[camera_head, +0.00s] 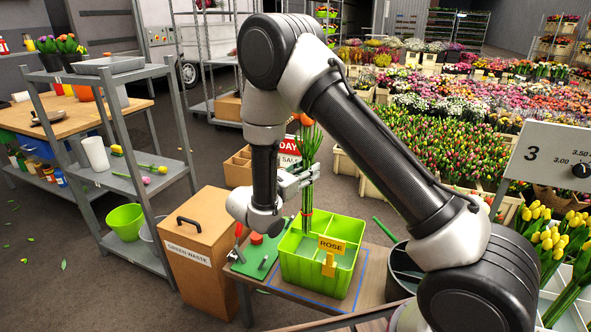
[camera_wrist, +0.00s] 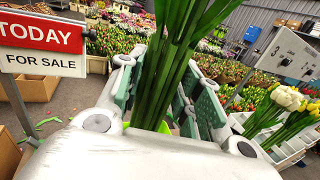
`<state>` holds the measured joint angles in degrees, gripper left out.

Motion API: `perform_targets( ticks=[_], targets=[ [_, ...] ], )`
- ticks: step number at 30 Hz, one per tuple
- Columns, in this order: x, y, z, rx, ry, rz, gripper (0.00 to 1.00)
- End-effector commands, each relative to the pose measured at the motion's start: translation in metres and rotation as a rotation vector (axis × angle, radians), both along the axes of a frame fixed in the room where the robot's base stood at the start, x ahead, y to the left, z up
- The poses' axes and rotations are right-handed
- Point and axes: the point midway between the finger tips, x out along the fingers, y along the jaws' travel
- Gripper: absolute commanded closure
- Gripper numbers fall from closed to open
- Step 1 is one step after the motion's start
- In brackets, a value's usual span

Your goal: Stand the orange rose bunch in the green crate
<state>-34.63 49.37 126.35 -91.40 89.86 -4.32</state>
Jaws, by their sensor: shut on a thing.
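The orange bunch (camera_head: 307,135) is upright, with orange heads on top and long green stems below. My gripper (camera_head: 303,181) is shut on its stems. In the wrist view the stems (camera_wrist: 172,75) pass between the green-padded fingers (camera_wrist: 165,105). The green crate (camera_head: 311,270), with a yellow ROSE label (camera_head: 332,244), stands on a low table under the gripper. The lower stems, with a red band, show over the crate's opening. I cannot tell whether their ends touch the crate floor.
A green mat (camera_head: 254,258) with small tools lies left of the crate. A brown GREEN WASTE bin (camera_head: 200,250) stands farther left. A dark round container (camera_head: 402,272) is to the right. A TODAY sign (camera_wrist: 41,37) is at the left of the wrist view.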

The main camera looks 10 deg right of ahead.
Motion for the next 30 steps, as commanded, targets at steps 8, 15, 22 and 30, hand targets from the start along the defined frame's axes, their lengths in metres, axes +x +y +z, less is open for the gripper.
perform_targets(
  ticks=[8,15,22,30],
  targets=[
    [0.0,-0.001,0.001,-0.001,-0.001,-0.001,1.0],
    [0.0,-0.001,-0.002,-0.001,-0.001,-0.001,1.0],
    [-0.001,-0.001,-0.022,-0.003,0.002,-0.001,1.0],
    [0.0,-0.001,-0.051,-0.002,0.001,-0.001,1.0]
  ],
)
